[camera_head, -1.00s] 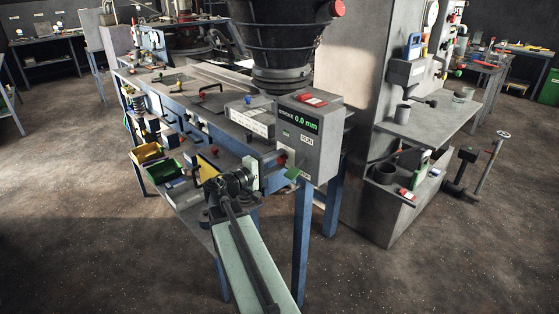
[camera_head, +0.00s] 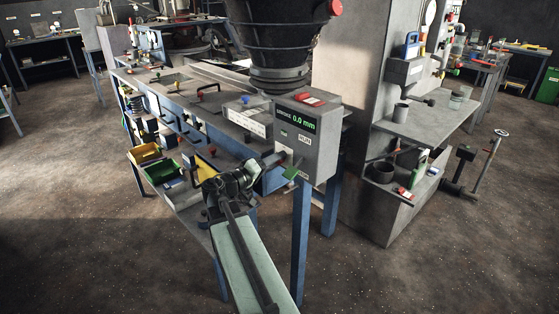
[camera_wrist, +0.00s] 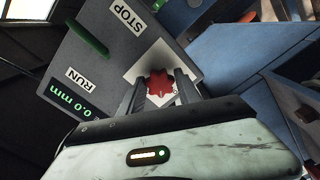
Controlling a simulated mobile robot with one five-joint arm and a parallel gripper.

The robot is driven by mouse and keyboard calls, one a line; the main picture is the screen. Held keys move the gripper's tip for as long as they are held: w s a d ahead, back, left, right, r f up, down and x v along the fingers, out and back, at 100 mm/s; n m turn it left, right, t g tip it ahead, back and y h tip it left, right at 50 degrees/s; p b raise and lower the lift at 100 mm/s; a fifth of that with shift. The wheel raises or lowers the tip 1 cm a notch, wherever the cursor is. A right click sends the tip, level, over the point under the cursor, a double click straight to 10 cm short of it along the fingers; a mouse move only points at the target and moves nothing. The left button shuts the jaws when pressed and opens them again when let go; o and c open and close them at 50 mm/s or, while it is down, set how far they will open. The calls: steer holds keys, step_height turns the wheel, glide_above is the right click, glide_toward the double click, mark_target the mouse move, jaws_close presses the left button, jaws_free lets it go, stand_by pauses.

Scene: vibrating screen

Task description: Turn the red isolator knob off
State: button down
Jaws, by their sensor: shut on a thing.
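The red isolator knob (camera_wrist: 160,83) sits on a pale square plate (camera_wrist: 136,72) on the side of the grey control box (camera_head: 322,150). The box also shows in the wrist view (camera_wrist: 60,62). In the wrist view my gripper (camera_wrist: 163,92) has one finger on each side of the knob, shut on it. In the head view my gripper (camera_head: 276,160) reaches the left side of the box, and the knob is hidden behind it. The box display (camera_head: 298,121) reads 0.0 mm.
A green lever (camera_head: 291,172) is on the box front, near my gripper, beside RUN and STOP labels. A red button (camera_head: 311,99) tops the box. A blue-framed bench (camera_head: 180,110) stands left, with yellow (camera_head: 145,153) and green (camera_head: 163,171) bins below.

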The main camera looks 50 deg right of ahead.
steer(key=m, duration=1.1)
steer(key=shift+w+a+m, duration=0.1)
steer(key=shift+m, duration=0.2)
stand_by(0.3)
steer(key=c, duration=0.9)
jaws_free()
steer(key=a, duration=0.8)
steer(key=shift+w, duration=0.2)
steer(key=shift+d, duration=0.1)
